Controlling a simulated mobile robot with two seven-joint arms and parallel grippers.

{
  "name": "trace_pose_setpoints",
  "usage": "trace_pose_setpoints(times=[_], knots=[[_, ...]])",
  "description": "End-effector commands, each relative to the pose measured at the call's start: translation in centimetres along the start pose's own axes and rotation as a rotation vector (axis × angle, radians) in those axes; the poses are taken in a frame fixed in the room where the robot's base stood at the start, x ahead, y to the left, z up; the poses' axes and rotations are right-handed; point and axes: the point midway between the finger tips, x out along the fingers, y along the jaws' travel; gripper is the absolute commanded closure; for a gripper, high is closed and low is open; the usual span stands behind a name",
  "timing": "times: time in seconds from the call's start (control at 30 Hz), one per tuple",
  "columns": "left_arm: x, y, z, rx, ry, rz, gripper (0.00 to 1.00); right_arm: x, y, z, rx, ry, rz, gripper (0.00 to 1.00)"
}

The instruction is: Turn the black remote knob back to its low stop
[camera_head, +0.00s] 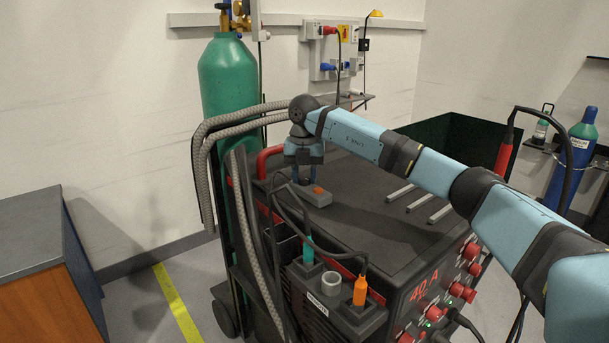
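My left gripper is not in view.
A green gas cylinder (228,80) and grey hoses (203,165) stand behind and left of the machine. Three metal rods (420,198) lie on its top to the right. A cabinet (40,265) is at left.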

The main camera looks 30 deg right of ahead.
Motion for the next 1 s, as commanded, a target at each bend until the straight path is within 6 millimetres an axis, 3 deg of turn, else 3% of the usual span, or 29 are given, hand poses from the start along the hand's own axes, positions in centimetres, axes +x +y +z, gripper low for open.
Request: trace_pose_setpoints(times=[0.03,0.1,0.57,1.0], knots=[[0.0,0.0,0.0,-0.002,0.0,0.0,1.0,0.0,0.0,0.0,0.0,0.0,0.0,0.76],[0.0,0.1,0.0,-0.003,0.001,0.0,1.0,0.0,0.0,0.0,0.0,0.0,0.0,0.91],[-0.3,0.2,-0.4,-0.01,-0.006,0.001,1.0,-0.2,0.0,0.0,-0.093,0.0,-0.001,0.91],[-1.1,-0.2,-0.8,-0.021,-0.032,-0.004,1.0,-0.3,0.0,0.0,-0.469,0.0,0.0,0.91]])
